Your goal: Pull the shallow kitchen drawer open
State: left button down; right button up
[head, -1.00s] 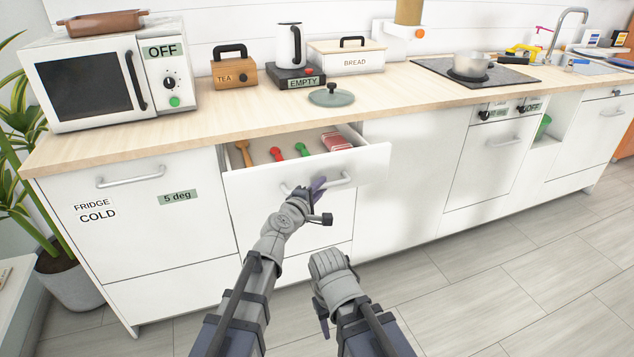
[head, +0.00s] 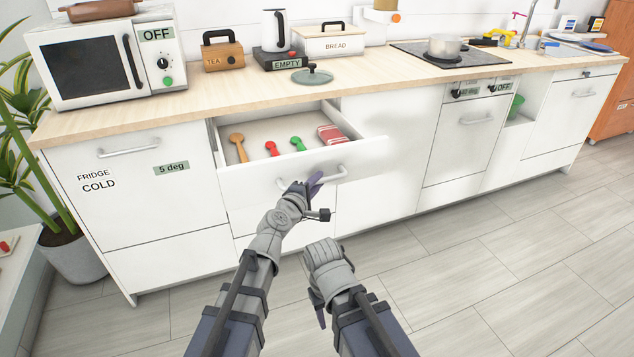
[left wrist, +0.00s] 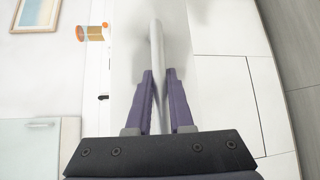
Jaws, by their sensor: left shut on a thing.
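The shallow kitchen drawer (head: 370,157) stands partly open under the worktop. My left gripper (head: 314,182) is shut on the drawer's bar handle (head: 340,173). In the left wrist view the bar handle (left wrist: 156,55) runs between the purple fingers of my left gripper (left wrist: 158,80). My right gripper (head: 318,305) is low in front of the cabinets, apart from them; its fingers are mostly hidden.
The fridge front (head: 130,210) is left of the drawer, and an oven front (head: 465,140) is to the right. The worktop (head: 200,101) carries a microwave (head: 95,62), a kettle and a bread box. The grey floor (head: 480,270) is clear at the right.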

pick_arm(q)
jog(key=c, duration=0.8)
grip_release()
